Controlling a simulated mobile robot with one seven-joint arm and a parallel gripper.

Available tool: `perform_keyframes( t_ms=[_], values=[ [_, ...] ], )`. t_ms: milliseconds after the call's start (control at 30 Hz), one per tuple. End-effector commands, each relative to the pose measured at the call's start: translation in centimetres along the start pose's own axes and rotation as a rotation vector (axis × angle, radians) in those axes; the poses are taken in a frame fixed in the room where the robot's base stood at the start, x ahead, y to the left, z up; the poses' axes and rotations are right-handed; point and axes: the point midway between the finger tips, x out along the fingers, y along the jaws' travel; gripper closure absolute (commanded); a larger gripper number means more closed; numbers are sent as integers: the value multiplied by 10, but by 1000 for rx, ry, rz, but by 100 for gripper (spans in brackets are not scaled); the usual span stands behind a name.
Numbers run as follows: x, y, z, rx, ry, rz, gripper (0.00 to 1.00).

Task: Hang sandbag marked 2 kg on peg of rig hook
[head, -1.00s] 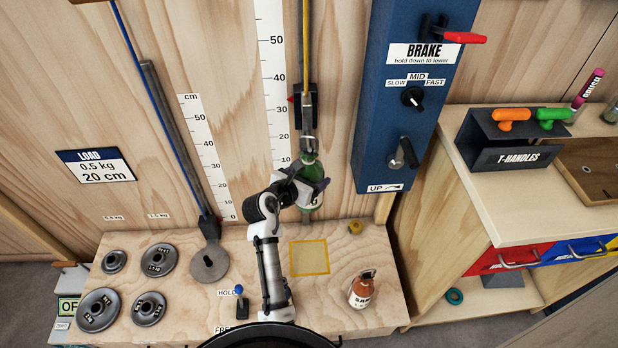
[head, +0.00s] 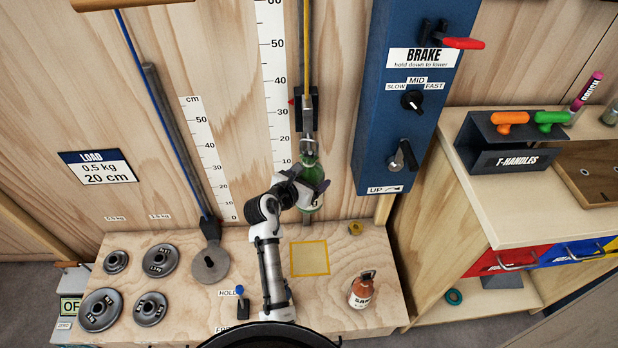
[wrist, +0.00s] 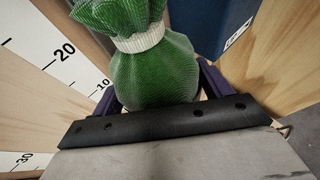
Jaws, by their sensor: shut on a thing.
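A green sandbag with a white tie (head: 313,177) hangs upright in front of the scale board, its neck close under the rig hook (head: 308,143) at the end of the yellow strap. My gripper (head: 312,190) is shut around the body of the green bag. In the wrist view the green bag (wrist: 155,75) sits between the two dark fingers, and its white tie shows above. Its weight marking is hidden by the gripper. I cannot tell whether its loop is on the peg. An orange-brown sandbag (head: 362,290) stands on the bench at the right.
Several grey weight discs (head: 158,260) lie on the bench at left. A yellow square outline (head: 310,258) is empty. The blue brake column (head: 395,130) stands close right of the held bag. A small blue-knobbed hold lever (head: 241,303) stands at the front.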

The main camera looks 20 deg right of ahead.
Motion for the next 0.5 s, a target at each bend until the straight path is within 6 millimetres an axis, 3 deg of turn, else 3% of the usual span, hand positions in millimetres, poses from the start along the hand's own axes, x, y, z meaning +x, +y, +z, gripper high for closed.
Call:
perform_keyframes(
  t_ms=[33,67,233,500],
  values=[
    [-2,1,7,5,-13,4,94],
    [-2,1,7,5,-13,4,20],
    [-1,1,4,3,-8,2,0],
    [-2,0,-4,-3,6,-1,0]
  ],
)
